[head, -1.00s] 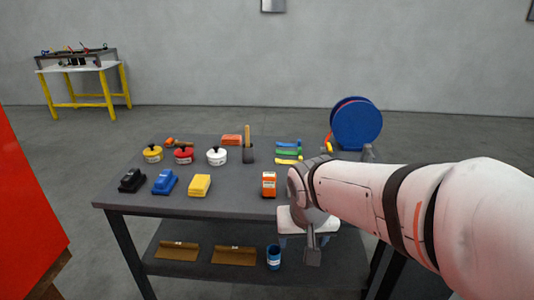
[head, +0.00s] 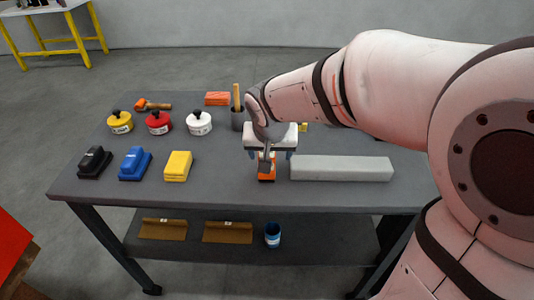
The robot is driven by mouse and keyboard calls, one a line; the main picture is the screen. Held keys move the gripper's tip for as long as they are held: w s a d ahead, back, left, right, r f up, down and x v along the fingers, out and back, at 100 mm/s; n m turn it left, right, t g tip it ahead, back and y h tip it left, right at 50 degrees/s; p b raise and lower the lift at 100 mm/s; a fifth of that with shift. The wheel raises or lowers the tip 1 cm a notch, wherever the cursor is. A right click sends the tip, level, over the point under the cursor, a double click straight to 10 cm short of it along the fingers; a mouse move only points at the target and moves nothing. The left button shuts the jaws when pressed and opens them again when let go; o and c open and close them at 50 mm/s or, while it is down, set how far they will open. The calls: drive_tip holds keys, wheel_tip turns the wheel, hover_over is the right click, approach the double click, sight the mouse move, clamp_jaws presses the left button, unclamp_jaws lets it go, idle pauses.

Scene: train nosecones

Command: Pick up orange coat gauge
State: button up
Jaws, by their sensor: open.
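The orange coat gauge (head: 266,178) lies near the front edge of the dark grey table (head: 230,196), right of the yellow block. My gripper (head: 268,157) is directly over it in the head view, with its fingers pointing down and spread apart. The gripper and wrist hide the gauge's upper part. I cannot tell whether the fingers are beside the gauge or still above it.
A long light grey bar (head: 342,169) lies just right of the gauge. Yellow (head: 178,166), blue (head: 135,164) and black (head: 95,162) blocks sit to the left. Several lidded pots (head: 199,123) and a dark cup (head: 237,119) stand behind. The lower shelf holds brown sheets (head: 227,232) and a blue can (head: 272,235).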

sight(263, 178)
drive_tip(key=x, duration=0.4)
drive_tip(key=a+x, duration=0.1)
drive_tip(key=x, duration=0.2)
drive_tip(key=c, duration=1.2)
drive_tip(key=shift+o, duration=0.2)
